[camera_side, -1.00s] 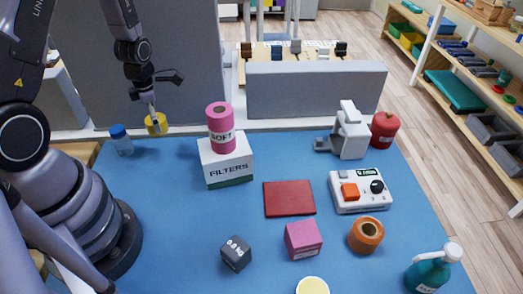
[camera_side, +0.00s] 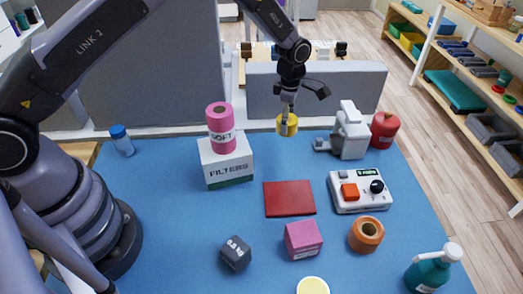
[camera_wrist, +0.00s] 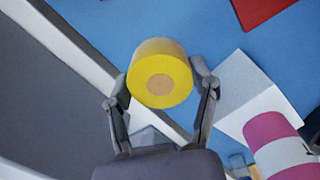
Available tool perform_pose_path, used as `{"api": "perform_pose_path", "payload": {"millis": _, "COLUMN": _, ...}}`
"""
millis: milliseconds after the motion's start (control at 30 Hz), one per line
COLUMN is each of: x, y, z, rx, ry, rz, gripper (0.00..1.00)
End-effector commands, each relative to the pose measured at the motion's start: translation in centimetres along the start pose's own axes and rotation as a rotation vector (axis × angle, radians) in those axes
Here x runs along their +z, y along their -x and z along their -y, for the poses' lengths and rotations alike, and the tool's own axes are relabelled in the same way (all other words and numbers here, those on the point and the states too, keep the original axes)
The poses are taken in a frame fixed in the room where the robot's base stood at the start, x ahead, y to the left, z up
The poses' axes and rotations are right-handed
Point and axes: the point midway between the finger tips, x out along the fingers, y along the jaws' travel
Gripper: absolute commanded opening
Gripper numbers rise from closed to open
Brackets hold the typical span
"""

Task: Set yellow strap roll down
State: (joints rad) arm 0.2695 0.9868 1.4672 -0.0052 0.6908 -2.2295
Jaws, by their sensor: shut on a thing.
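The yellow strap roll (camera_side: 288,126) is held in my gripper (camera_side: 286,115), in the air over the back of the blue table. In the wrist view the yellow roll (camera_wrist: 160,72) sits between the two fingers of my gripper (camera_wrist: 162,86), which is shut on its sides. One round end, with a tan core, faces the wrist camera. A flat red pad (camera_side: 289,199) lies on the table, in front of the roll in the side view, with nothing on it. The red pad (camera_wrist: 262,8) also shows in the wrist view's top right corner.
A white FILTERS box (camera_side: 226,170) with a pink roll (camera_side: 220,127) standing on it is left of my gripper. A white clamp-like device (camera_side: 350,133) and a red weight (camera_side: 384,129) are to the right. A grey panel (camera_side: 335,95) stands behind.

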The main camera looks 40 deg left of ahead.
Motion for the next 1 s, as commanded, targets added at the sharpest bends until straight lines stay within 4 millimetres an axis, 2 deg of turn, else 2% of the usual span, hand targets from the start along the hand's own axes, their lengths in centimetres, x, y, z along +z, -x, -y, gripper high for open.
{"api": "perform_pose_path", "payload": {"millis": 100, "x": 0.0, "y": -2.6, "z": 0.1, "rx": -0.003, "ry": 0.000, "rz": -0.002, "gripper": 0.23}}
{"api": "perform_pose_path", "payload": {"millis": 200, "x": 0.0, "y": -4.1, "z": 0.0, "rx": -0.001, "ry": 0.000, "rz": -0.001, "gripper": 0.23}}
{"api": "perform_pose_path", "payload": {"millis": 367, "x": -0.1, "y": -5.3, "z": 0.0, "rx": -0.001, "ry": 0.001, "rz": -0.001, "gripper": 0.23}}
{"api": "perform_pose_path", "payload": {"millis": 600, "x": -0.1, "y": -8.5, "z": 0.0, "rx": 0.000, "ry": 0.002, "rz": 0.000, "gripper": 0.23}}
{"api": "perform_pose_path", "payload": {"millis": 967, "x": -0.1, "y": -8.9, "z": -0.1, "rx": 0.001, "ry": 0.002, "rz": 0.000, "gripper": 0.23}}
{"api": "perform_pose_path", "payload": {"millis": 1000, "x": -0.1, "y": -8.8, "z": -0.1, "rx": 0.001, "ry": 0.002, "rz": 0.001, "gripper": 0.62}}
